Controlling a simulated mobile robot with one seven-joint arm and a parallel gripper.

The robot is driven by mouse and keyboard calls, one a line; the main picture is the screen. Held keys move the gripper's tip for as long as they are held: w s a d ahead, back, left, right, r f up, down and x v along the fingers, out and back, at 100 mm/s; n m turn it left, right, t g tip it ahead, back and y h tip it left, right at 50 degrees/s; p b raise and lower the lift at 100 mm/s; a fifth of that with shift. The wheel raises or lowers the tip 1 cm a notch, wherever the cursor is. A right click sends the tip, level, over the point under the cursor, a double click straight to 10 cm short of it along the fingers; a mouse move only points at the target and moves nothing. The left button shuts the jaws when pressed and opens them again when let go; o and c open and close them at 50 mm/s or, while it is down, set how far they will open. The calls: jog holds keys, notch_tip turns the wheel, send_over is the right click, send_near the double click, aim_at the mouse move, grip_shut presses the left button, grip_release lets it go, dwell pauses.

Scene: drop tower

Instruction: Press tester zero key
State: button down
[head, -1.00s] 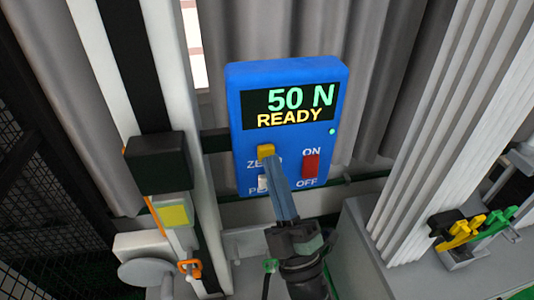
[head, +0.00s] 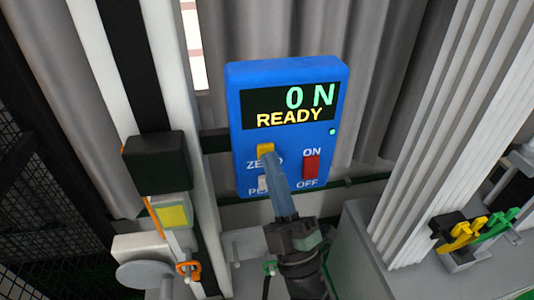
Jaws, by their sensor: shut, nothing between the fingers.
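The blue tester box (head: 240,125) is mounted beside the tall column. Its display (head: 289,106) reads "0 N" in green over "READY" in yellow. The yellow zero key (head: 265,149) sits above the partly covered "ZERO" label. My gripper (head: 269,155) is shut and empty, its fingertips at the zero key and seeming to touch it. The fingers hide part of the key and of the labels below. A red ON/OFF switch (head: 311,166) is to the right of the fingers. A pale key (head: 263,183) below is partly hidden by the fingers.
The tall white and black column (head: 150,75) stands left of the tester, with a dark block (head: 156,164) and an orange hook (head: 188,270) on it. Green and yellow clips (head: 466,235) sit on a grey cabinet at right. Grey curtains hang behind.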

jog(key=shift+s+d, duration=0.25)
jog(key=shift+s, duration=0.65)
jog(key=shift+s+d+p, duration=0.2)
jog(key=shift+s+p, duration=0.05)
jog(key=shift+s, duration=0.55)
jog(key=shift+s+d+p, duration=0.25)
jog(key=shift+s+p, duration=0.05)
jog(key=shift+s, duration=0.5)
jog(key=shift+s+d+p, duration=0.2)
jog(key=shift+s+p, duration=0.05)
jog(key=shift+s, duration=0.55)
